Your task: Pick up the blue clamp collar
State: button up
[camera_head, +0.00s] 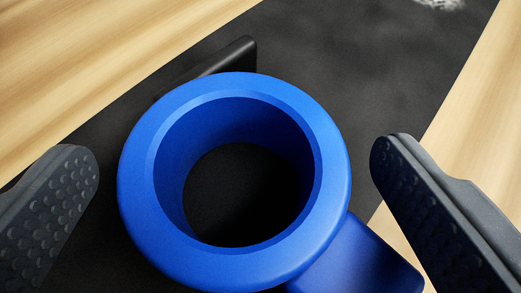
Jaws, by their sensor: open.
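The blue clamp collar (137,183) fills the middle of the view, seen from above. It is a thick ring with a wide round hole, and a blue block-like part (362,258) sticks out at its lower right. My gripper (235,172) is open, with one dark, bumpy finger to the left of the collar and the other to its right. There is a visible gap on each side, so neither finger appears to touch it. The collar's lower part runs close to the bottom edge of the view.
The collar is over a black mat-like strip (340,65) that runs diagonally across a light wooden surface (95,50). A dark, thin-edged object (225,60) shows just behind the collar, partly hidden by it. A whitish patch (438,3) marks the strip at the top right.

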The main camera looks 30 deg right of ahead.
jog(key=shift+x, duration=1.05)
jog(key=shift+c, duration=0.2)
jog(key=c, duration=1.1)
